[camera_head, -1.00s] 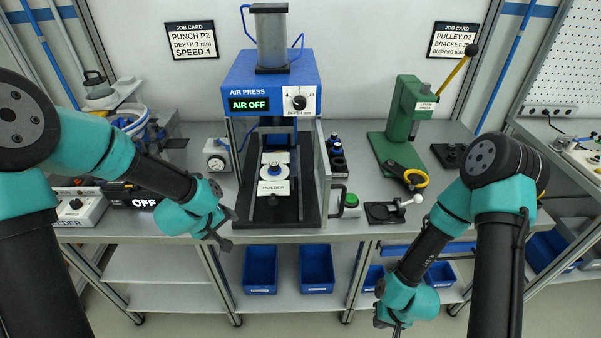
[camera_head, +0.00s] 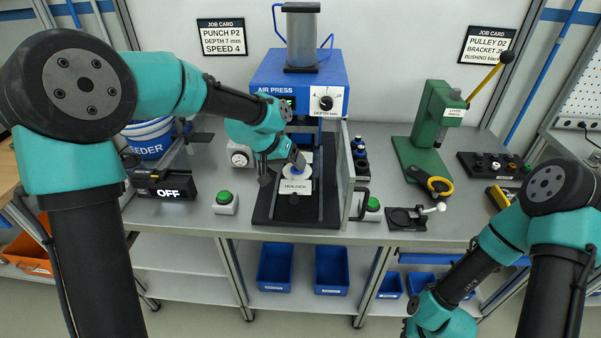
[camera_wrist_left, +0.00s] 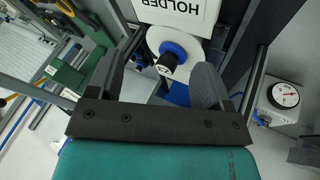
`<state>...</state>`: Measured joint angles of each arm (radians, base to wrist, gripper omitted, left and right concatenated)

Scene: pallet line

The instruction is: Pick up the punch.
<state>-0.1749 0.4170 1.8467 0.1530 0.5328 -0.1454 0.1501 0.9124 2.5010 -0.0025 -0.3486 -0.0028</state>
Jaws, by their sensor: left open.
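A black piece with a blue collar (camera_wrist_left: 172,57), which looks like a punch, stands on a round white disc at the holder (camera_wrist_left: 178,10) in the left wrist view. My left gripper (camera_head: 281,173) is at the press opening, beside the piece. In the left wrist view my left gripper (camera_wrist_left: 165,78) is open, its fingers apart and empty, with the piece showing between and beyond them. My right gripper's fingers are below the frame edge.
A clear guard with a handle (camera_head: 348,180) stands right of the holder. A dial gauge (camera_head: 240,157) and green button (camera_head: 224,201) are at left, a green lever press (camera_head: 431,130) at right.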

